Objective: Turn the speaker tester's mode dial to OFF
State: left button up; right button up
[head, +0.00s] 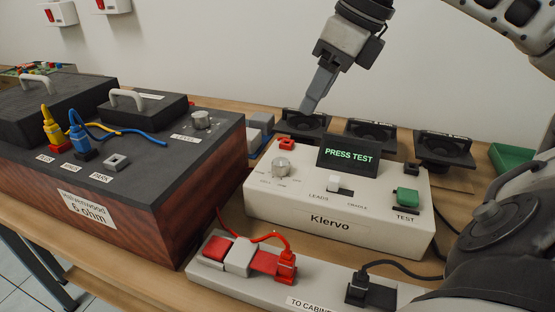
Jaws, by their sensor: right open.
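The speaker tester (340,230) is a white box labelled Klervo in the middle of the head view. Its screen (348,152) reads PRESS TEST in green. Its mode dial (281,168) is a silver knob on the left of the top, with small labels around it too blurred to read. A white LEADS switch (333,183) and a green TEST button (406,197) are on the same top. My right gripper (308,108) hangs above and behind the dial, pointing down, apart from the tester. It is open, with nothing seen in it. My left gripper is not in view.
A dark wooden speaker cabinet (170,190) labelled 6 ohm stands left, with yellow and blue plugs on top. A power strip (225,284) with a red plug (287,264) lies in front. Several black speaker drivers (372,142) stand behind. A green tray (510,157) is back right.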

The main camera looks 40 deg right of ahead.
send_near(281, 161)
jog(key=x, duration=0.2)
jog(key=shift+a+f, duration=0.1)
jog(key=shift+f, duration=0.2)
jog(key=p+x, duration=0.2)
jog(key=p, duration=0.2)
jog(key=shift+w+a+f+p, duration=0.2)
jog(key=shift+p, duration=0.15)
jog(key=shift+x, duration=0.75)
jog(key=shift+w+f, duration=0.2)
jog(key=shift+f, duration=0.5)
jog(key=shift+w+f, duration=0.1)
jog(key=shift+f, duration=0.15)
jog(key=shift+c, duration=1)
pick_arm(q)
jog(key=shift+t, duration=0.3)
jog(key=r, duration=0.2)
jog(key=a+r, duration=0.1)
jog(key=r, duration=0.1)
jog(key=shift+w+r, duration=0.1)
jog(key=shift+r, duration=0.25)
pick_arm(e)
jog(key=c, duration=0.8)
